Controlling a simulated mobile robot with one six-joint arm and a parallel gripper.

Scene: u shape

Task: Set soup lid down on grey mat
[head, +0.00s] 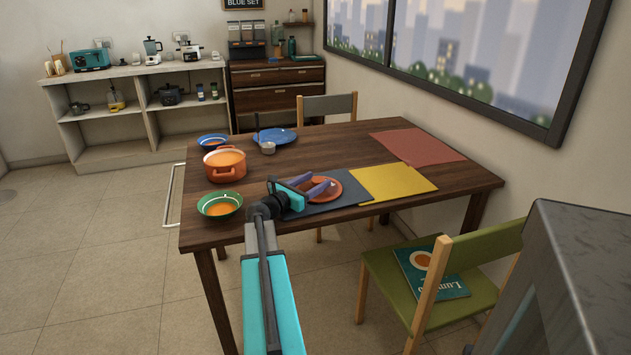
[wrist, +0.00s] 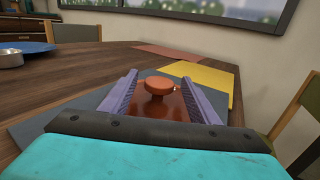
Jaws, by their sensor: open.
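The soup lid (head: 331,193) is orange-red with a round knob. It lies on the grey mat (head: 318,206) near the table's front edge. In the wrist view the lid's knob (wrist: 159,84) stands upright between my two purple fingers. My gripper (head: 318,181) is open, with one finger on each side of the knob and a visible gap to it. The near part of the lid is hidden by my gripper body in the wrist view. The orange pot (head: 225,165) stands uncovered at the left, with orange soup inside.
A green bowl (head: 220,205) of soup sits at the table's left front corner. A yellow mat (head: 395,183) and a red mat (head: 418,146) are bare. Chairs flank the table.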

